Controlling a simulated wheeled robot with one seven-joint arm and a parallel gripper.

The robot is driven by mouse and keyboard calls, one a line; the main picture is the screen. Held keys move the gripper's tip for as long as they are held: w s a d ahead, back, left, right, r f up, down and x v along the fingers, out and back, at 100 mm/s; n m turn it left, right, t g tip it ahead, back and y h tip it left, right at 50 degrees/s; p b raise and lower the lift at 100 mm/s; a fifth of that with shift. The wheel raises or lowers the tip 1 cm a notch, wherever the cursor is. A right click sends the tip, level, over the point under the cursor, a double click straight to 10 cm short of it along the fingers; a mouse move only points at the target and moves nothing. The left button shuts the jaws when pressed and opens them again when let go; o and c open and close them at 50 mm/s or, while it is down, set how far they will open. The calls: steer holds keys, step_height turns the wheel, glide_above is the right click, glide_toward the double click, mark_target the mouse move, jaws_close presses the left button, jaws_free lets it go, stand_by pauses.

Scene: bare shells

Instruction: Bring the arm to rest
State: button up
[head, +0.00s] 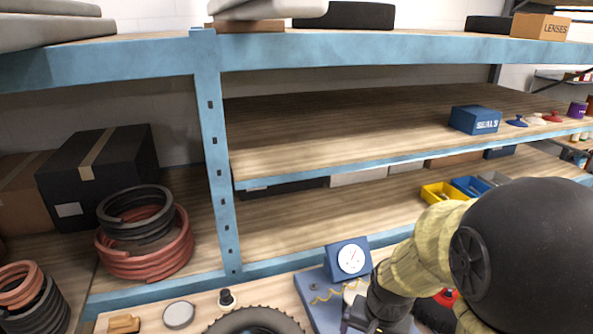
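My arm (420,250) reaches in from the right edge, with a large dark rounded joint and a pale yellow covered section. It bends down toward the bench at the bottom of the head view. My gripper (358,318) is dark and sits low in the picture, in front of a blue gauge box (347,258) with a white dial. Its fingertips are small and partly cut off by the lower edge, so I cannot tell whether it is open or holds anything.
A blue board (313,290) lies under the gauge box. A black toothed ring (255,322), a round grey lid (179,315) and a small black-and-white knob (227,298) lie left of it. A blue shelf post (216,150) rises behind. The middle shelf (330,130) is largely bare.

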steer(key=s+n, duration=0.1)
steer(key=n+b, duration=0.1)
steer(key=n, duration=0.1)
steer(key=s+f+n+t, duration=0.1)
steer(key=n, duration=0.1)
steer(key=shift+s+a, duration=0.1)
steer(key=shift+s, duration=0.2)
